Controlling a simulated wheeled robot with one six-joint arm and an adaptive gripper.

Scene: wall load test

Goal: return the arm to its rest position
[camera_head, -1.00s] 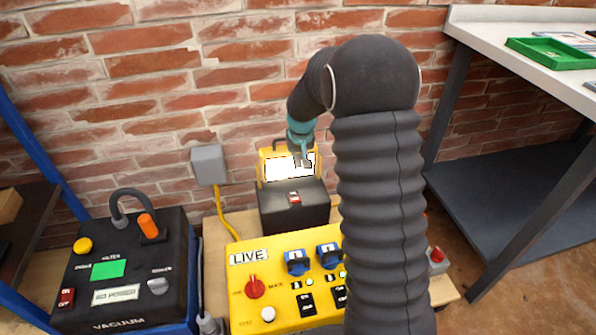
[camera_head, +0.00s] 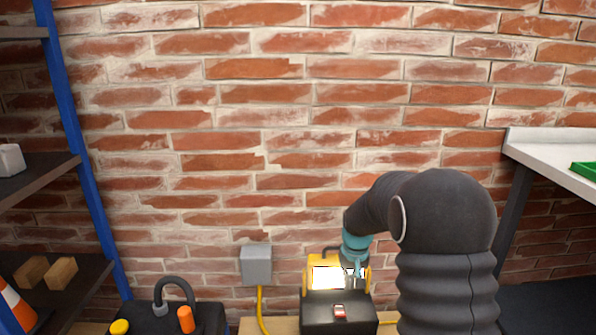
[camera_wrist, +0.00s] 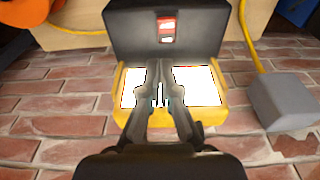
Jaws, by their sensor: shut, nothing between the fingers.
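My gripper (camera_wrist: 159,92) is shut and empty in the wrist view, its fingertips together in front of a yellow work lamp with bright white panels (camera_wrist: 200,86). In the head view my gripper (camera_head: 354,272) hangs at the end of my bent, dark-sleeved arm, by the lit yellow lamp (camera_head: 322,278). A black box with a red switch (camera_head: 338,318) stands in front of the lamp; it also shows in the wrist view (camera_wrist: 200,32). I cannot tell whether the fingers touch the lamp.
A brick wall (camera_head: 290,120) rises behind. A grey wall box (camera_head: 256,265) with a yellow cable is left of the lamp. A blue-framed shelf (camera_head: 75,150) stands left, a white bench (camera_head: 550,155) with a green tray (camera_head: 584,170) right. A black vacuum unit (camera_head: 150,322) is lower left.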

